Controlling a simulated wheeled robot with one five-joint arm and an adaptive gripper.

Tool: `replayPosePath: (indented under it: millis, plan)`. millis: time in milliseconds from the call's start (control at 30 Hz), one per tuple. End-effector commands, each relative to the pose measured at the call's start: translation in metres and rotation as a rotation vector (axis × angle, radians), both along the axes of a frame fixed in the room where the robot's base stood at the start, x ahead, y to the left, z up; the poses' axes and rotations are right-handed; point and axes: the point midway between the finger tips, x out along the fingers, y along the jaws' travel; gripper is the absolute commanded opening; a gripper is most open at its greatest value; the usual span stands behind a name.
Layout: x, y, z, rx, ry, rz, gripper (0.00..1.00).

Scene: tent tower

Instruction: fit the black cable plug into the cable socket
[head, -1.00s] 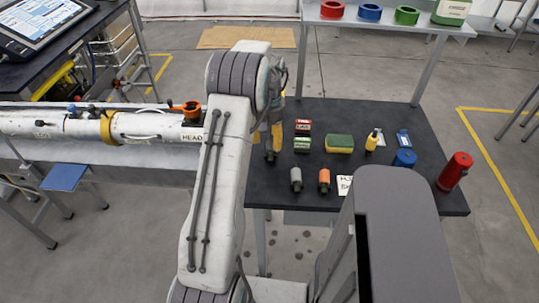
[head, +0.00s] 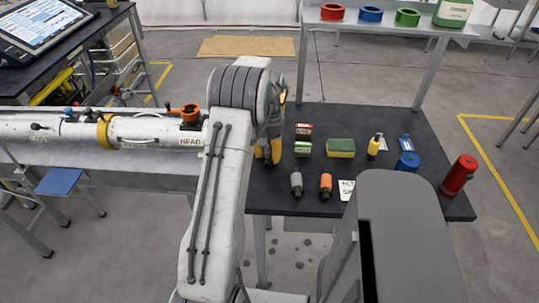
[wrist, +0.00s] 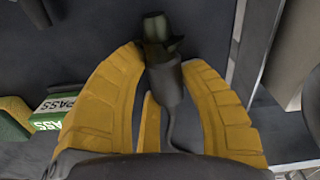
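The black cable plug (wrist: 166,82) shows between my yellow fingers in the wrist view, with its thin cable trailing towards the palm. My gripper (wrist: 163,60) has its fingertips against both sides of the plug and looks shut on it. In the head view my gripper (head: 269,152) is low over the left part of the dark table, and its fingers hide the plug. I cannot make out the cable socket for certain; a white tube marked HEAD (head: 160,131) carries an orange fitting (head: 188,113) at its right end.
A shelf (head: 400,27) stands behind.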

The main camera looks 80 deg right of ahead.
Motion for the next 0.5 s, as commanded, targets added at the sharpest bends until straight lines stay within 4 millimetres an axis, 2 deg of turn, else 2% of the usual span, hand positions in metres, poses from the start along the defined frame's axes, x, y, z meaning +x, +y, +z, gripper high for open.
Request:
replayPosePath:
  millis: [67, 333, 500]
  plan:
    - [0.0000, 0.0000, 0.0001, 0.000, 0.000, 0.000, 0.27]
    - [0.0000, 0.0000, 0.0001, 0.000, 0.000, 0.000, 0.03]
    - [0.0000, -0.0001, 0.0011, 0.000, 0.000, 0.000, 0.01]
